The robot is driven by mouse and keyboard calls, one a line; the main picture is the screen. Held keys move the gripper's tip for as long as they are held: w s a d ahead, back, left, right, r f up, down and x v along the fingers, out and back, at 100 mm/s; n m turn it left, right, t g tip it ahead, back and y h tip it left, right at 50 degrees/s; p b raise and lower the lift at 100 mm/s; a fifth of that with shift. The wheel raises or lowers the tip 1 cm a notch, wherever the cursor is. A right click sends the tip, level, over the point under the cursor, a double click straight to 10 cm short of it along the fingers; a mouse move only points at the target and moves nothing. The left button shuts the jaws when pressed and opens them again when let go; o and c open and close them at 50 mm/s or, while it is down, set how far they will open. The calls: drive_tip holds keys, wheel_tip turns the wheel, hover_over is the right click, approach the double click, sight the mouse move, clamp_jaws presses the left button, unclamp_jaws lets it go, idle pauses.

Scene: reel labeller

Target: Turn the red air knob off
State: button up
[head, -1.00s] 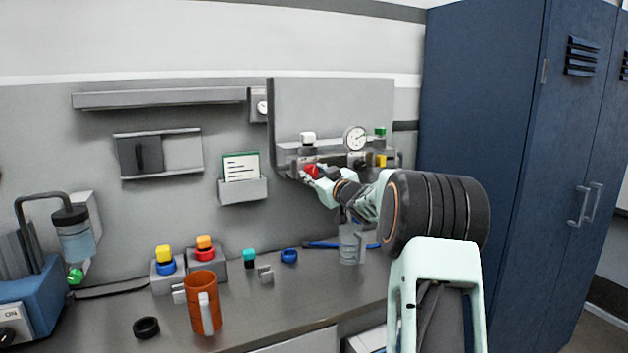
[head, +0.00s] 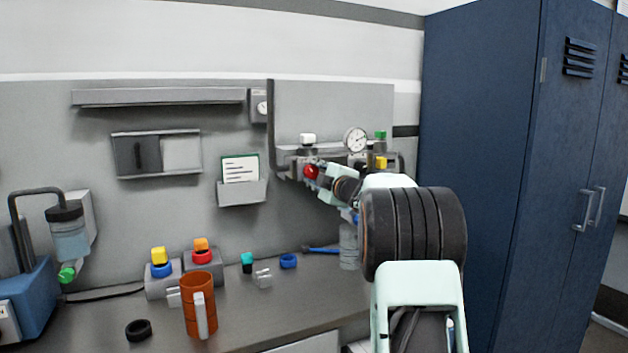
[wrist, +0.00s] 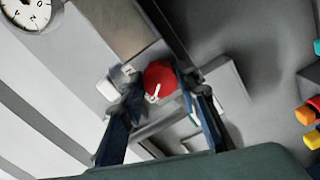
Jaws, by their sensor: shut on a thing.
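The red air knob (head: 311,171) sits on the grey wall-mounted pipe assembly, below and left of the round gauge (head: 356,140). In the wrist view the red knob (wrist: 160,78) lies between my two dark fingers, with a white pointer mark on its face. My gripper (wrist: 158,88) is shut on the knob, with a finger on either side. In the head view my gripper (head: 318,173) reaches the knob from the right, and my wrist hides part of the assembly behind it.
A white knob (head: 308,139), a green knob (head: 380,135) and a yellow knob (head: 380,162) are close by on the assembly. A card holder (head: 242,192) hangs to the left. On the bench below are an orange mug (head: 199,305) and a clear container (head: 348,246).

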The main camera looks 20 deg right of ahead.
drive_tip(key=shift+n+b, duration=0.35)
drive_tip(key=shift+n, duration=0.45)
drive_tip(key=o, duration=1.2)
drive_tip(key=shift+c, duration=0.2)
drive_tip(key=shift+s, duration=0.15)
drive_tip(key=s, duration=1.1)
drive_tip(key=shift+s+d, duration=0.2)
drive_tip(key=shift+s, duration=0.2)
